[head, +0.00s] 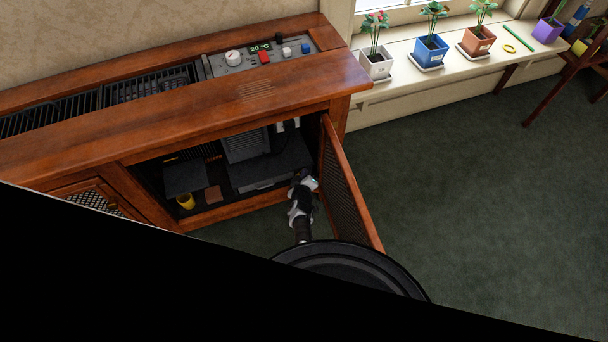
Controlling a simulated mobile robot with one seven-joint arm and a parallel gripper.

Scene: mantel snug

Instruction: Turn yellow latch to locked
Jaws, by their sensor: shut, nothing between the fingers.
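My gripper (304,178) is at the right end of the wooden cabinet's open compartment, close to the inner side of the open mesh door (347,185). I cannot make out a yellow latch for certain. A small yellow-orange mark (170,158) shows at the upper left inside the compartment, too small to identify. A yellow cup-like object (185,201) stands on the compartment floor at the left.
The cabinet top (200,100) overhangs the compartment. A dark box (270,165) sits inside. A control panel (262,57) reads 20 °C. The windowsill (400,92) holds potted plants and a yellow ring (509,48). Carpet (460,190) right of the door is clear.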

